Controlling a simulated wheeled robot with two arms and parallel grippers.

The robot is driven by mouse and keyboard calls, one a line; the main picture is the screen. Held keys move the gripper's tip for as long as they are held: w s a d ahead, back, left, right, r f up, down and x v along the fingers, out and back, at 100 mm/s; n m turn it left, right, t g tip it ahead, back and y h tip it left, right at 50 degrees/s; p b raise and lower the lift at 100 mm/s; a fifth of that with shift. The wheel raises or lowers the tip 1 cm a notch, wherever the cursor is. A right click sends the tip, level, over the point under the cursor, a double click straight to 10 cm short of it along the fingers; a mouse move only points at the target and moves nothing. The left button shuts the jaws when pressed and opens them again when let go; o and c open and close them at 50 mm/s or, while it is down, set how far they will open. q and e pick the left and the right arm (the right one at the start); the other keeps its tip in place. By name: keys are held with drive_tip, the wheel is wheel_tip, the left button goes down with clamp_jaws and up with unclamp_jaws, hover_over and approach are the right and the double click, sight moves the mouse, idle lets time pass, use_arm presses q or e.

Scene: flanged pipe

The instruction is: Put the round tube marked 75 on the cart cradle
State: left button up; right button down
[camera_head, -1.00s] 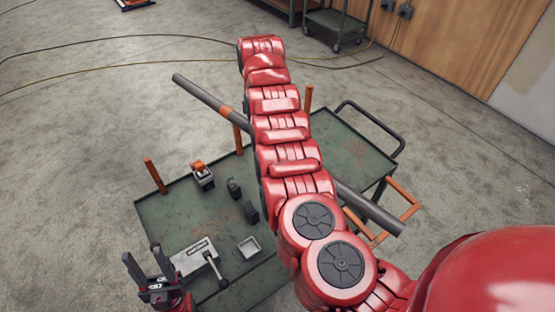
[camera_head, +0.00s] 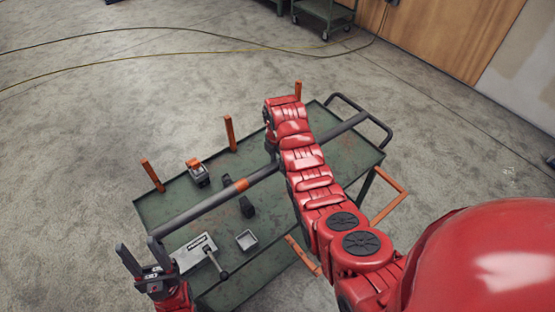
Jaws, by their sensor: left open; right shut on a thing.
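A long grey round tube with an orange band (camera_head: 209,204) slants over the cart (camera_head: 345,160), from lower left to upper right. No 75 marking is readable on it. My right gripper (camera_head: 272,150) is shut on the tube near its middle, mostly hidden behind my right arm. My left gripper (camera_head: 144,258) is open and empty at the cart's near left corner. The tube's left end shows just above its right finger; I cannot tell whether they touch. A dark block (camera_head: 247,206) stands on the cart top below the tube; I cannot tell whether it is part of the cradle.
Orange posts (camera_head: 152,176) stand along the cart's far left edge. A grey clamp-like device with a lever (camera_head: 194,254), a small square tray (camera_head: 247,240) and an orange-topped box (camera_head: 198,172) sit on the cart. A cable (camera_head: 180,52) crosses the open floor behind.

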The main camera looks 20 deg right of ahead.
wheel_tip(320, 180, down, 9)
drive_tip(key=b, duration=0.5)
idle(0.5)
idle(0.6)
drive_tip(key=shift+s+f+b, duration=0.1)
drive_tip(key=shift+f+b, duration=0.4)
drive_tip(key=shift+b, duration=0.15)
idle(0.4)
drive_tip(key=shift+c, duration=1.5)
unclamp_jaws()
drive_tip(key=shift+f, duration=0.1)
